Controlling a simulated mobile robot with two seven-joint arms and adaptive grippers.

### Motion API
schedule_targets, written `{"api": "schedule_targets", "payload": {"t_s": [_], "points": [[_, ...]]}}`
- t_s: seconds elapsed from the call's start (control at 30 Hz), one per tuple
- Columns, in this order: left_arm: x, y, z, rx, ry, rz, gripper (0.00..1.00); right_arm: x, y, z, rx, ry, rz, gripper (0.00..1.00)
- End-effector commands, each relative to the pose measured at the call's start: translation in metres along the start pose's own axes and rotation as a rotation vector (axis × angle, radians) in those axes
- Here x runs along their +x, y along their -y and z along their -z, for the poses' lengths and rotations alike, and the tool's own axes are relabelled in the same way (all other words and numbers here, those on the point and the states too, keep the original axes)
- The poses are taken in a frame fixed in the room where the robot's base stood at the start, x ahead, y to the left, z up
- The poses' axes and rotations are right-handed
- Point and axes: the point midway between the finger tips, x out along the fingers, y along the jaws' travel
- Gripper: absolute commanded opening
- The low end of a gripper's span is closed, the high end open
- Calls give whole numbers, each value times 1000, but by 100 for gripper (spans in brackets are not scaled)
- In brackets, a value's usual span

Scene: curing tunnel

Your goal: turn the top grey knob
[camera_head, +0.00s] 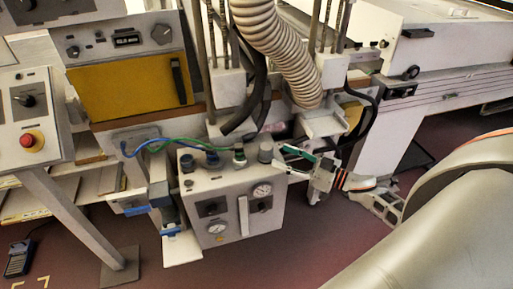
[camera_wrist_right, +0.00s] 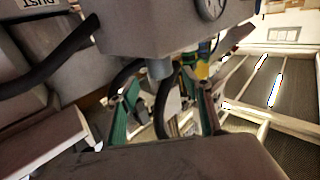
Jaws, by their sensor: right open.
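The top grey knob (camera_head: 265,150) is a short grey cylinder on the top face of a grey control box (camera_head: 272,219), at its right back corner. In the right wrist view, where the scene appears upside down, the grey knob (camera_wrist_right: 158,69) hangs from the box (camera_wrist_right: 150,30). My right gripper (camera_head: 302,164) is open to the right of the knob, its green-padded fingers pointing at the box. In the wrist view, the gripper (camera_wrist_right: 166,90) has its fingertips either side of the knob's line, with the knob just beyond them; contact is not visible.
Darker knobs (camera_head: 187,161) and green and blue hoses (camera_head: 165,141) share the box top. A ribbed duct (camera_head: 275,50) and dark hoses hang close behind. Gauges (camera_head: 262,190) are on the front. A panel with a red button (camera_head: 28,139) stands left. Floor in front is clear.

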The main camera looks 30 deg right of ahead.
Motion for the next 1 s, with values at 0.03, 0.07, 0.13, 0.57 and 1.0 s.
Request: {"api": "schedule_targets", "payload": {"t_s": [0.03,0.07,0.13,0.57,1.0], "points": [[0,0,1,0,-1,0,42,6,0,0,0,-2,0,49],[0,0,1,0,-1,0,42,10,0,1,0,-3,0,49],[0,1,2,1,-2,1,42,20,0,1,0,-5,0,49],[0,2,5,1,-6,2,42,71,0,0,0,-1,-2,49],[-1,2,6,1,-7,2,42,74,1,-1,0,0,-2,15]]}}
